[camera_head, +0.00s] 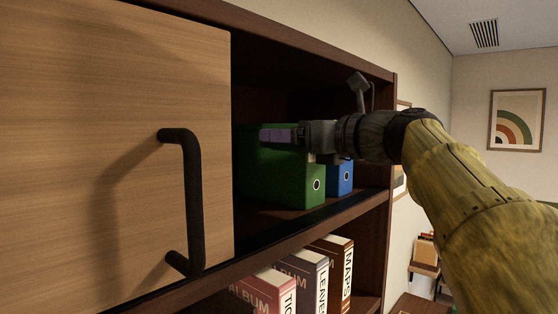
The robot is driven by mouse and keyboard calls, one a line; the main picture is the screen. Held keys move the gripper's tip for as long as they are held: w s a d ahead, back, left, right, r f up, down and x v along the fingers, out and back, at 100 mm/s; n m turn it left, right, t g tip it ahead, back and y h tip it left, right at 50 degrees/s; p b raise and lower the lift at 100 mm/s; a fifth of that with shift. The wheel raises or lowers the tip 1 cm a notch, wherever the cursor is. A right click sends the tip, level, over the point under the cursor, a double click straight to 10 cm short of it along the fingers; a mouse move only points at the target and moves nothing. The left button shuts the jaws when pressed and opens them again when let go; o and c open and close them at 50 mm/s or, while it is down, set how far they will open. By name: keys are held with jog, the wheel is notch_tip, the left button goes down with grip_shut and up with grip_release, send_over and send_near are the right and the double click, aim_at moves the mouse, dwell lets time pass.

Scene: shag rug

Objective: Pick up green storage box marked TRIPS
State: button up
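A green storage box (282,176) stands on the upper shelf, beside the light wooden door panel. It has a round finger hole at the right of its front. No TRIPS label is readable from here. My gripper (272,135) reaches in from the right at the height of the box's top edge. Its fingers overlap the upper part of the box. I cannot tell whether they touch or grip it, because the fingertips are seen side-on and partly merge with the box.
A blue box (340,177) stands right of the green one, partly behind my wrist. The wooden door (110,120) with a black handle (194,205) covers the shelf's left side. Several album and map binders (310,277) stand on the shelf below. The cabinet's right side wall (375,245) bounds the shelf.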

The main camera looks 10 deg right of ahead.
jog(key=c, duration=1.6)
grip_shut()
jog(key=shift+r, duration=0.1)
